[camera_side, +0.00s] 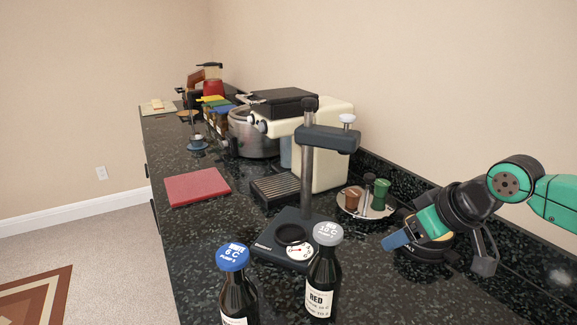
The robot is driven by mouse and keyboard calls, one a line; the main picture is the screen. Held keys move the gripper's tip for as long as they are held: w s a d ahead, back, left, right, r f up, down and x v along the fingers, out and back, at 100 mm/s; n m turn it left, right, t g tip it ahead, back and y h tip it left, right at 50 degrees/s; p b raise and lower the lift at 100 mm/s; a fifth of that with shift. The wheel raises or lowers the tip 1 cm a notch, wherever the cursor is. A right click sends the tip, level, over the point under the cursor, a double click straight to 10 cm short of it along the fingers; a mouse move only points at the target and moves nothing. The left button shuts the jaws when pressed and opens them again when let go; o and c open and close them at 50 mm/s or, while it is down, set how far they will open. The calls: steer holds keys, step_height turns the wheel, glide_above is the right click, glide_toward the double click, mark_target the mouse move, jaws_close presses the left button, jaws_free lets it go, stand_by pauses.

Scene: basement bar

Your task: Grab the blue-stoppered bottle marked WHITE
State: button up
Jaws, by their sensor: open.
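A dark bottle with a blue stopper (238,296) stands upright at the bottom front of the counter. Its stopper reads "6 C". Its pale label is mostly cut off by the picture's lower edge, so I cannot read its name. Just right of it stands a similar dark bottle with a grey stopper (322,285). That one reads "10 C" on top and "RED" on its label. My gripper (438,255) is open at the right, low over the counter, with its fingers spread. It is apart from both bottles, to the right of them.
A black stand with a column and dial (308,190) rises just behind the bottles. A small tray with cups (365,203) sits between the stand and my arm. A cream machine (335,145) and red board (197,187) lie farther back.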

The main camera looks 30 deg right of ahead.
step_height(320, 180, up, 9)
steer(key=m+t+y, duration=0.1)
steer(key=m+y, duration=1)
steer(key=m, duration=1.5)
glide_toward(235, 266)
step_height(235, 266, up, 4)
steer(key=d, duration=0.2)
steer(key=f, duration=0.4)
steer(key=shift+w+a+f, duration=0.1)
steer(key=shift+w+a, duration=0.15)
steer(key=shift+w, duration=0.1)
steer(key=shift+d+f+x, duration=0.1)
steer(key=shift+f+x, duration=0.1)
steer(key=shift+x, duration=1.85)
steer(key=shift+d+f+x, duration=0.1)
steer(key=shift+f+x, duration=0.05)
steer(key=shift+x, duration=1.9)
steer(key=shift+d+f+x, duration=0.1)
steer(key=shift+f+x, duration=0.1)
steer(key=shift+x, duration=1.8)
